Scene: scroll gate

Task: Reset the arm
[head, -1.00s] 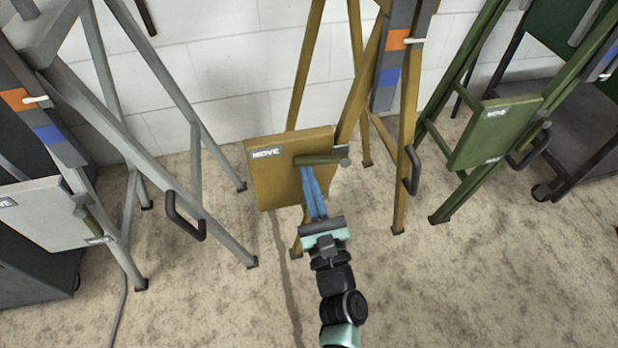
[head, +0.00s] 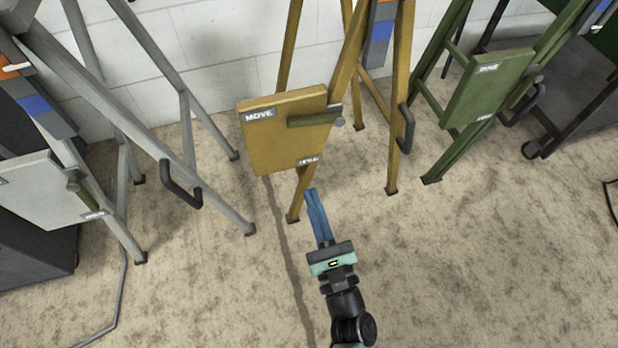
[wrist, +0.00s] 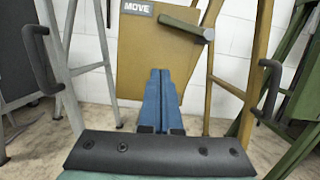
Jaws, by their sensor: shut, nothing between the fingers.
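My gripper (head: 312,190) has blue fingers pressed together, with nothing between them. In the head view it is over the floor, below and in front of the yellow panel (head: 275,145) marked MOVE, apart from it. The panel hangs on a yellow frame (head: 345,75) and has an olive handle bar (head: 313,119) on its right side. In the wrist view the closed fingers (wrist: 160,75) point at the panel (wrist: 138,55) and cover part of it. The handle bar (wrist: 185,28) shows above and right of the fingertips.
A grey frame (head: 185,125) with a light panel (head: 45,190) stands at left. A green frame (head: 425,100) with a green panel (head: 487,88) stands at right. Dark loop handles (head: 180,185) stick out from the frames. The floor (head: 480,265) in front is clear.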

